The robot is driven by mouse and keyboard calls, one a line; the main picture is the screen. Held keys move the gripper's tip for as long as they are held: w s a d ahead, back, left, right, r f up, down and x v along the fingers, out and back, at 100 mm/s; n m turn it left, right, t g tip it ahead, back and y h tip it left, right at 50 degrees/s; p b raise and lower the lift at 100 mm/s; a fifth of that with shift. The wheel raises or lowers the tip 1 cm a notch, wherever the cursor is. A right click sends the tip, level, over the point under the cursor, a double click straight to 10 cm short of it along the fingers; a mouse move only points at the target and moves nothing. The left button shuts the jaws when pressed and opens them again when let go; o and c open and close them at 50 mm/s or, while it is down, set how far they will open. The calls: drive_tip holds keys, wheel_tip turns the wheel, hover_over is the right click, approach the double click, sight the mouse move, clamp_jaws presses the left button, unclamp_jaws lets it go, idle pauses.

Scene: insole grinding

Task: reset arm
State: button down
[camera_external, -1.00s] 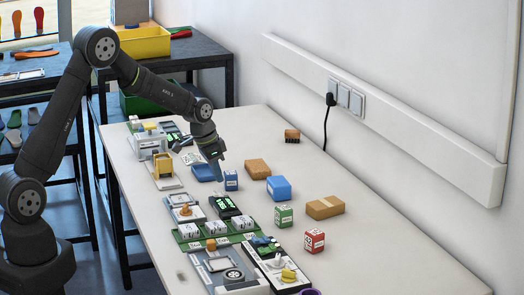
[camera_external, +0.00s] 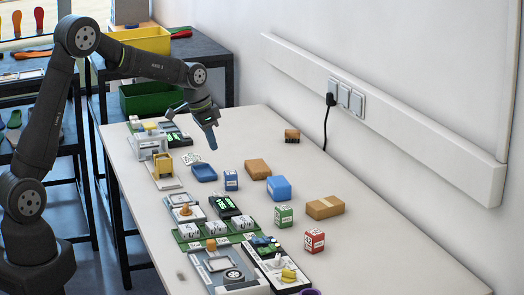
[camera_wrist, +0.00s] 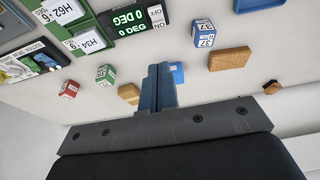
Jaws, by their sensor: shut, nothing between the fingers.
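My gripper (camera_external: 209,138) is shut and empty, pointing down above the far part of the white table. In the wrist view its blue fingers (camera_wrist: 158,88) are pressed together. A blue tray (camera_external: 204,173) lies on the table below and in front of it, with a blue-and-white labelled cube (camera_external: 231,180) beside the tray. That cube also shows in the wrist view (camera_wrist: 204,33). The gripper touches none of these.
Brown blocks (camera_external: 257,169), a blue box (camera_external: 279,188), a green cube (camera_external: 283,216) and a red cube (camera_external: 314,240) stand on the table (camera_external: 380,250). Fixtures and a green board (camera_external: 190,246) line its left edge.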

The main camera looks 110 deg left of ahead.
hover_over(219, 194)
drive_tip(key=f, duration=0.9)
drive_tip(key=shift+d, duration=0.25)
drive_tip(key=shift+a+f+t+y, duration=0.2)
drive_tip(key=shift+f+t+y, duration=0.1)
drive_tip(key=shift+f+y, duration=0.1)
drive_tip(key=shift+v, duration=2.7)
drive_tip(key=shift+w, duration=0.15)
